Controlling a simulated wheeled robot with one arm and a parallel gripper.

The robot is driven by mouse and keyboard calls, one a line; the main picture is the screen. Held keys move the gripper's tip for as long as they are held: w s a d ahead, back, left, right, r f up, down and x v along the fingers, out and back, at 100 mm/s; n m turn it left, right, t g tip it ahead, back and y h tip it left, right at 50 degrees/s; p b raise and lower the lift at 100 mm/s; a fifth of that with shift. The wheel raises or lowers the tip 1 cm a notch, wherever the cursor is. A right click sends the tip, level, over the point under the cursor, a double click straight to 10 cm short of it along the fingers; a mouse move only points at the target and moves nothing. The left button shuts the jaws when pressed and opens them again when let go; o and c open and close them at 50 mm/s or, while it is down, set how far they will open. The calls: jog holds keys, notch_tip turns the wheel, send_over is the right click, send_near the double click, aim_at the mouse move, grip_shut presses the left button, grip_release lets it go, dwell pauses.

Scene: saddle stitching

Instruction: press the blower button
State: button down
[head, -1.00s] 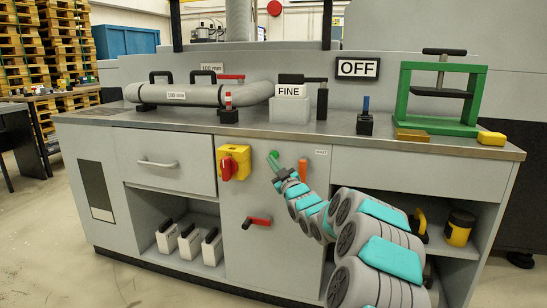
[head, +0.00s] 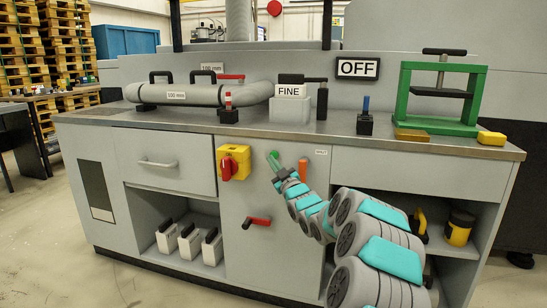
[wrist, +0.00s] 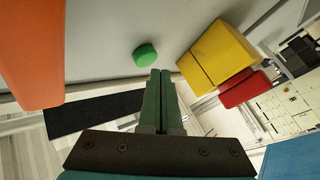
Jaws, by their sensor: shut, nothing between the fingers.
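The round green button (wrist: 145,55) sits on the grey cabinet front in the wrist view, just beyond my fingertips and slightly left of them. In the head view the green button (head: 273,156) shows at the tip of my arm, partly overlapped by the gripper. My gripper (wrist: 161,73) has its two dark green fingers shut together, with nothing between them. In the wrist view a gap appears between the fingertips and the button; contact cannot be told from the head view. The panel sign (head: 358,68) reads OFF.
A yellow box (head: 240,153) with a red knob (head: 228,168) is left of the button. A red-handled lever (head: 257,221) is below. The worktop edge (head: 240,133) overhangs above.

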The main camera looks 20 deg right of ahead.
jog(key=shift+w+d, duration=0.1)
dwell(0.3)
jog(key=shift+w+d, duration=0.2)
jog(key=shift+w, duration=0.05)
jog(key=shift+w+d, duration=0.3)
jog(key=shift+w, duration=0.1)
dwell(0.9)
jog(key=shift+s+a, duration=0.1)
jog(key=shift+s, duration=0.05)
jog(key=shift+s+a+b, duration=0.5)
jog(key=shift+s+b, duration=0.15)
jog(key=shift+b, duration=0.1)
jog(key=s+a+b, duration=0.1)
jog(key=s+b, duration=0.1)
jog(key=s+a+b, duration=0.2)
dwell(0.6)
